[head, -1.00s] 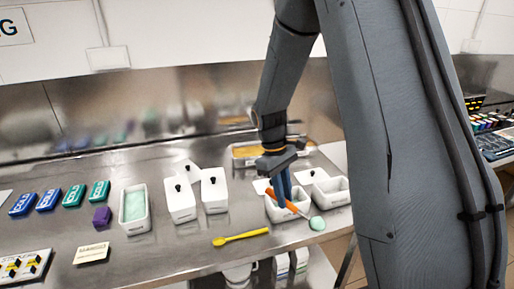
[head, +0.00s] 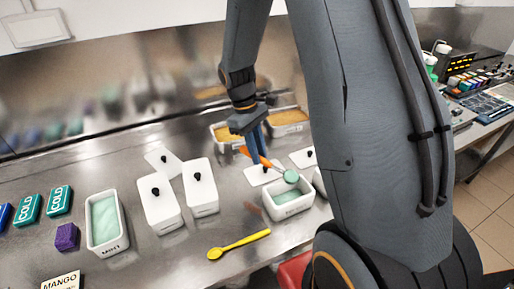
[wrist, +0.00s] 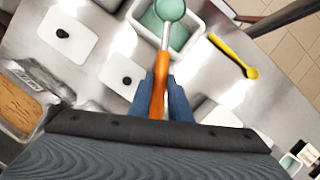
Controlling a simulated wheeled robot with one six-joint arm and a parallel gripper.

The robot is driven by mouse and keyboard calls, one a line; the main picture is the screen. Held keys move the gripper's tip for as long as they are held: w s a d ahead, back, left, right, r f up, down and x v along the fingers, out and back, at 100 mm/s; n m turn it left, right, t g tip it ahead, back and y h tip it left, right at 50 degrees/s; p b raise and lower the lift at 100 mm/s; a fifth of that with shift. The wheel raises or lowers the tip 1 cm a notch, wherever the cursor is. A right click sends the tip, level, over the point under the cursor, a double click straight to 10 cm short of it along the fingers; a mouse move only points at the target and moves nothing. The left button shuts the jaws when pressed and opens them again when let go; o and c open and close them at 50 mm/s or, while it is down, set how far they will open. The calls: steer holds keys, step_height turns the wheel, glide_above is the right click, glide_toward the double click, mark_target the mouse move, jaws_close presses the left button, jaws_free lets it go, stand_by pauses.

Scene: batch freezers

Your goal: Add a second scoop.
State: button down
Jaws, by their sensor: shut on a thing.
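My gripper (head: 257,160) has blue fingers and is shut on the orange handle of a scoop (head: 248,153). The handle also shows between the fingers in the wrist view (wrist: 157,97). The scoop's round head carries mint-green gelato (head: 291,176) and is over a white tub (head: 311,208) with a mint-green layer inside. The wrist view shows the head over this tub (wrist: 134,14) too; whether it touches the layer I cannot tell. Another white tub (head: 107,250), well filled with mint-green gelato, stands to the left.
A yellow spoon (head: 238,245) lies in front of the tub. White lidded tubs (head: 160,203) stand between the mint tubs. Trays of orange-yellow gelato (head: 288,117) are at the back. A purple cube (head: 67,237) and teal COLD packs (head: 60,200) are at left. Bare steel shows at front.

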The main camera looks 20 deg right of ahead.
steer(key=shift+f, duration=0.55)
steer(key=shift+a+f+b, duration=0.1)
steer(key=shift+b, duration=0.4)
steer(key=h+b, duration=0.1)
steer(key=b, duration=0.1)
steer(key=t+h+b, duration=0.1)
steer(key=b, duration=0.1)
steer(key=shift+s+a+f, duration=0.1)
steer(key=shift+s+a, duration=0.1)
steer(key=shift+a, duration=0.15)
steer(key=h+b, duration=0.1)
steer(key=b, duration=0.1)
steer(key=t+h+b, duration=0.1)
steer(key=b, duration=0.2)
steer(key=a+t+h+b, duration=0.1)
steer(key=b, duration=0.1)
steer(key=shift+s+f+m+b, duration=0.1)
steer(key=shift+s+m+b, duration=0.2)
steer(key=shift+m+b, duration=0.1)
